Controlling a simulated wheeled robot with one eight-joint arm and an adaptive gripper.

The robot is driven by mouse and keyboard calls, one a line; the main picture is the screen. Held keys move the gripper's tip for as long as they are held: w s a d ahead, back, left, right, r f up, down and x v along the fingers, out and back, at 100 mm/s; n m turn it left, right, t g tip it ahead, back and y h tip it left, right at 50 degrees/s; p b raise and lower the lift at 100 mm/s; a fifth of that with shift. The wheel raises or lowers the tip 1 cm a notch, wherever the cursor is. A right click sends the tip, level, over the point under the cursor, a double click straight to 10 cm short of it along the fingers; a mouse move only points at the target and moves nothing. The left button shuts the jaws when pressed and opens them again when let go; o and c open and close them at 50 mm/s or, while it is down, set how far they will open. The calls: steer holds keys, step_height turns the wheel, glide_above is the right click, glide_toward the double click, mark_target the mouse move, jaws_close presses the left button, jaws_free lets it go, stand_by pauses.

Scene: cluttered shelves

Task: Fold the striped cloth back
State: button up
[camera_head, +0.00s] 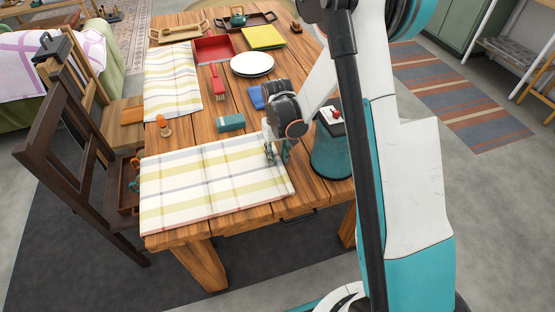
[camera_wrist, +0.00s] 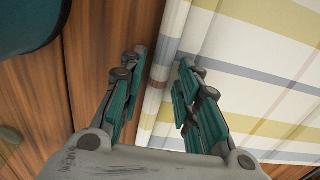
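A white cloth (camera_head: 215,185) with yellow and grey-blue stripes lies flat along the near edge of the wooden table. My gripper (camera_head: 276,153) is at the cloth's right edge, near its far right corner. In the wrist view my gripper (camera_wrist: 161,64) has its two fingers apart, the left one over bare wood and the right one over the cloth (camera_wrist: 260,75). The cloth's edge runs between the fingers. I cannot tell whether the fingers touch it.
A second striped cloth (camera_head: 172,82) lies farther back on the table (camera_head: 205,127). A teal canister (camera_head: 332,150) stands close to the right of my gripper. A teal box (camera_head: 231,123), a red brush (camera_head: 217,82), white plates (camera_head: 252,64) and a red tray (camera_head: 200,52) lie beyond.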

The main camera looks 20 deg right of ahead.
steer(key=c, duration=0.6)
steer(key=r+p, duration=0.1)
steer(key=r, duration=0.2)
steer(key=a+r+p, duration=0.1)
steer(key=r+p, duration=0.1)
steer(key=r, duration=0.1)
steer(key=r+p, duration=0.2)
steer(key=r, duration=0.1)
steer(key=shift+a, duration=0.35)
steer(key=a+r+p, duration=0.1)
steer(key=r, duration=0.1)
steer(key=a+r+p, duration=0.2)
steer(key=r, duration=0.1)
steer(key=a+r+p, duration=0.1)
steer(key=a+r, duration=0.1)
steer(key=shift+r, duration=0.3)
steer(key=a+r+p, duration=0.1)
steer(key=a, duration=0.1)
steer(key=a+r+p, duration=0.1)
steer(key=a+r, duration=0.1)
steer(key=a, duration=0.1)
steer(key=a+r+p, duration=0.1)
steer(key=a+r, duration=0.1)
steer(key=shift+a+r, duration=0.1)
steer(key=shift+a, duration=0.1)
